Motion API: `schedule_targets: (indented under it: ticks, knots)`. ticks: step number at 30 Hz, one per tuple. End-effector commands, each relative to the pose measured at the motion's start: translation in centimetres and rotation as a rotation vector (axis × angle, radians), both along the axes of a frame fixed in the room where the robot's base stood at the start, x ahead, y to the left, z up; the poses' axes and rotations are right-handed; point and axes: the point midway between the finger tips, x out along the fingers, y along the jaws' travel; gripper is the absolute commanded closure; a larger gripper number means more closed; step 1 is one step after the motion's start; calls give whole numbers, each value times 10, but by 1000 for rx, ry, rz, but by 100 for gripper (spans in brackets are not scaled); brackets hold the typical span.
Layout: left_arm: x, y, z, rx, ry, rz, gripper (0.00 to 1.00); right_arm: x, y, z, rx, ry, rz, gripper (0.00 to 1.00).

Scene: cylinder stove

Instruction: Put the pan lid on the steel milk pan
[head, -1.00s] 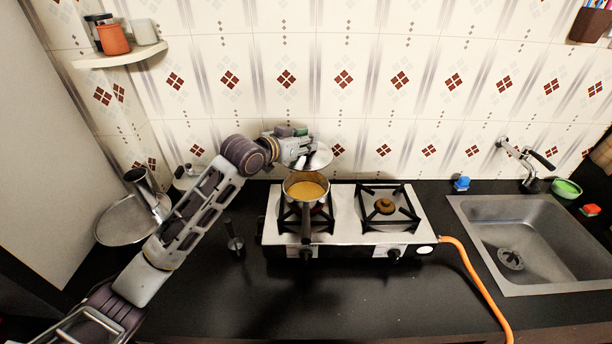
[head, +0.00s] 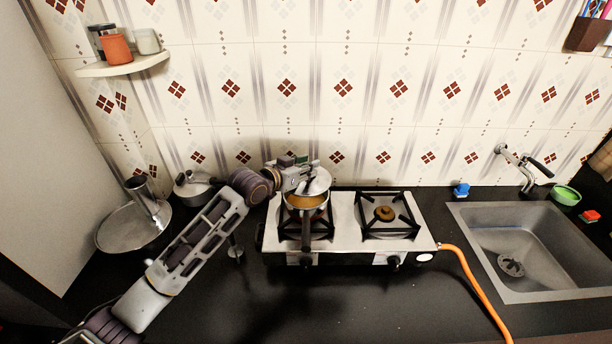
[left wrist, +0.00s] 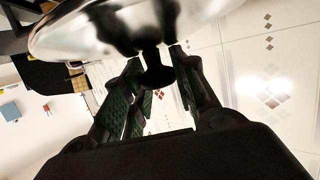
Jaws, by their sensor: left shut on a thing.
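The steel milk pan (head: 306,203) stands on the left burner of the stove, with orange-yellow liquid in it and its dark handle toward the front. My left gripper (head: 303,180) is at the pan's back edge, shut on the knob of the shiny pan lid (head: 319,182). The lid is tilted and covers the back part of the pan in the head view; I cannot tell whether it touches the rim. In the left wrist view the lid (left wrist: 130,28) fills the top, with its dark knob between the fingers (left wrist: 158,75). My right gripper is not in view.
The two-burner stove (head: 346,243) has a free right burner (head: 384,214). An orange hose (head: 477,288) runs from its right side. A sink (head: 470,246) is at the right. Pans (head: 120,232) stand at the left behind my arm. A corner shelf (head: 124,67) hangs above.

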Motion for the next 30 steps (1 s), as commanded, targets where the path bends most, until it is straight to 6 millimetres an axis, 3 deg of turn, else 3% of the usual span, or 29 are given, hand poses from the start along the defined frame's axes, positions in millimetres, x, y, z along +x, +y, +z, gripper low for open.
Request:
schedule_targets:
  ticks: [9,30]
  knots:
    - [0,0,-30,1,1,0,97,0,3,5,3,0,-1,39]
    - [0,0,-40,1,1,0,97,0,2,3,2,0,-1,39]
